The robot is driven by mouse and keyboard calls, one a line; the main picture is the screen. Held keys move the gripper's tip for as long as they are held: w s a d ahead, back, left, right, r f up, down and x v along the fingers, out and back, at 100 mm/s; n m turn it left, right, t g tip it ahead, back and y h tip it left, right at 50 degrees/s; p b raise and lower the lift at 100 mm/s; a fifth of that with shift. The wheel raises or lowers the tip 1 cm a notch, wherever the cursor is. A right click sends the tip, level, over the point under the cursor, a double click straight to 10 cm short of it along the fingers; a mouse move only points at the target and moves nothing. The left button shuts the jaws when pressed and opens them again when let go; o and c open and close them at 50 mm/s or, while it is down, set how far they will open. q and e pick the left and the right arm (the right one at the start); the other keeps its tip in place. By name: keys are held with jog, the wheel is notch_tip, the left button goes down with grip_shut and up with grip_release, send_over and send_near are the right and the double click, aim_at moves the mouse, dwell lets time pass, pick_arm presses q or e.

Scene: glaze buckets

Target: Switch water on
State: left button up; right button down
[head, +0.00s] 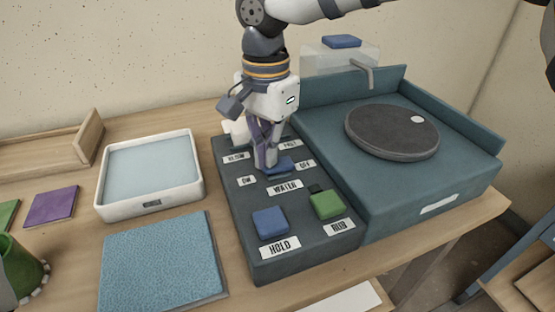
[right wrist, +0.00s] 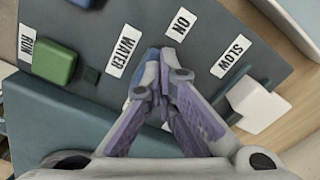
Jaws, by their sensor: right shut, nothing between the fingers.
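The dark control panel (head: 302,240) lies on the table with a WATER label (head: 285,187) in its middle. Above that label is a blue water switch (head: 281,165), with an ON label (head: 246,181) on its left and an OFF label (head: 305,165) on its right. My right gripper (head: 265,162) is shut and empty, pointing down at the switch and covering part of it. I cannot tell whether it touches. In the right wrist view the shut fingertips (right wrist: 160,72) hide most of the switch, between the WATER and ON labels. My left gripper is not in view.
A blue HOLD button (head: 270,222) and a green RUN button (head: 326,204) are at the panel's front. A white slider (right wrist: 258,104) is by the SLOW label. Right is a teal machine (head: 400,190) with a dark round wheel (head: 392,132); left, a white-rimmed tray (head: 198,185).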

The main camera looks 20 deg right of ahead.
jog(key=shift+f, duration=0.3)
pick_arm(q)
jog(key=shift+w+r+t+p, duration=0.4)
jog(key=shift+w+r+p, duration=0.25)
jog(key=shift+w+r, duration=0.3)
pick_arm(e)
jog(key=shift+r, duration=3.5)
